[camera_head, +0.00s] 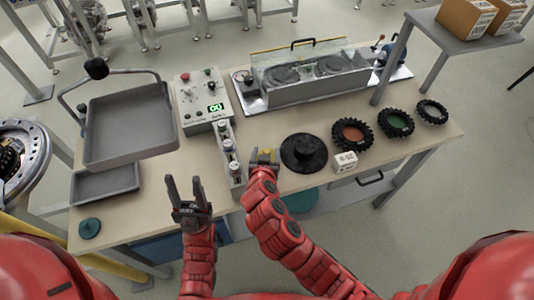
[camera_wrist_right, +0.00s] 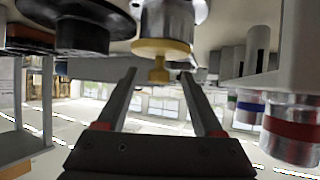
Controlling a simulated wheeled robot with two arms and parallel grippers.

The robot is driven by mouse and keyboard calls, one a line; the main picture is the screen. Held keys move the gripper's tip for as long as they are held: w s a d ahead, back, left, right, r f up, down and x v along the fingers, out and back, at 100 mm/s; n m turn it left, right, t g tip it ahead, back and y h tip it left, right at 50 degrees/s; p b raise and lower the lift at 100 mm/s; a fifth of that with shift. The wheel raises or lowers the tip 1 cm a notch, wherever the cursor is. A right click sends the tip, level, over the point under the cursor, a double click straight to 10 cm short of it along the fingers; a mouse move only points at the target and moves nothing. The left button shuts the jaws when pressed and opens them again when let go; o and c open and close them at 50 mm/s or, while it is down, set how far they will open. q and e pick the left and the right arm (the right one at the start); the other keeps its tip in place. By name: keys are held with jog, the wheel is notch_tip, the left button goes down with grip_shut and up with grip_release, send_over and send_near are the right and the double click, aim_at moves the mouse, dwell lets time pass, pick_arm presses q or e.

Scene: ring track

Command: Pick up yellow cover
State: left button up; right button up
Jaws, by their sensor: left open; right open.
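The yellow cover (camera_wrist_right: 161,48) is a round disc with a small knob, seated on a silver cylinder (camera_wrist_right: 168,20); the right wrist view looks upside down. My right gripper (camera_wrist_right: 158,76) is open, with its two fingertips near the knob, one to either side in the picture. I cannot tell whether they touch it. In the head view a small yellow patch (camera_head: 266,152) shows at my right gripper (camera_head: 264,158), left of the black round part. My left gripper (camera_head: 187,190) is open and empty, pointing up above the front of the table.
A rack (camera_head: 236,176) with silver cylinders stands left of my right gripper. A black round part (camera_head: 304,152), a white cube (camera_head: 345,161) and several black toothed rings (camera_head: 352,134) lie to the right. A grey tray (camera_head: 130,126) and control box (camera_head: 202,100) stand left.

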aim_at(267, 149)
jog(key=p+x, duration=0.2)
jog(key=shift+w+d, duration=0.2)
jog(key=shift+w, duration=0.3)
jog(key=shift+w+f, duration=0.35)
jog(key=shift+w, duration=0.25)
grip_shut()
